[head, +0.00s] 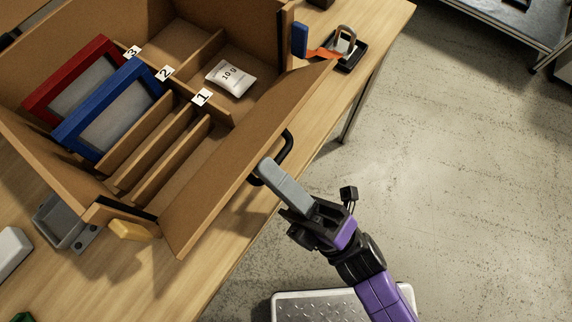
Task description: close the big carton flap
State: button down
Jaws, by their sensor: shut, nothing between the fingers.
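A big open carton (268,36) stands on the wooden table, with dividers inside. Its big flap (240,160) is hinged along the near side and leans outward toward me, open. A black handle (287,146) is on the flap's outer face. My gripper (268,168) is shut and empty, its grey fingers right beside the handle at the flap's outer side. I cannot tell whether the fingers touch the handle or the flap.
Inside the carton are a red frame (34,104), a blue frame (70,137), a white packet (231,77) and number tags. A padlock (345,40) lies on a black tray at the back right.

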aim_at(260, 160)
jog(key=r+h+p, duration=0.1)
jog(key=p, duration=0.2)
jog(key=w+a+r+g+h+p, duration=0.1)
jog(key=r+p, duration=0.1)
jog(key=p, duration=0.1)
jog(key=shift+a+r+g, duration=0.1)
jog(key=shift+a+g, duration=0.1)
jog(key=shift+g, duration=0.1)
jog(key=a+r+h+p, duration=0.1)
jog(key=p, duration=0.3)
jog(key=w+a+r+g+h+p, duration=0.1)
jog(key=p, duration=0.4)
jog(key=shift+w+g, duration=0.25)
jog(key=shift+g, duration=0.05)
jog(key=a+h+p, duration=0.1)
jog(key=p, duration=0.2)
jog(key=w+a+g+p, duration=0.1)
jog(key=p, duration=0.2)
jog(key=shift+w+r+h, duration=0.2)
jog(key=shift+r+h, duration=0.15)
jog(key=shift+h, duration=0.05)
jog(key=shift+w+p, duration=0.2)
jog(key=shift+p, duration=0.2)
jog(key=shift+w+a+p, duration=0.4)
jog(key=shift+a+p, duration=0.15)
jog(key=shift+p, duration=0.5)
jog(key=shift+a+r, duration=0.1)
jog(key=shift+r, duration=0.05)
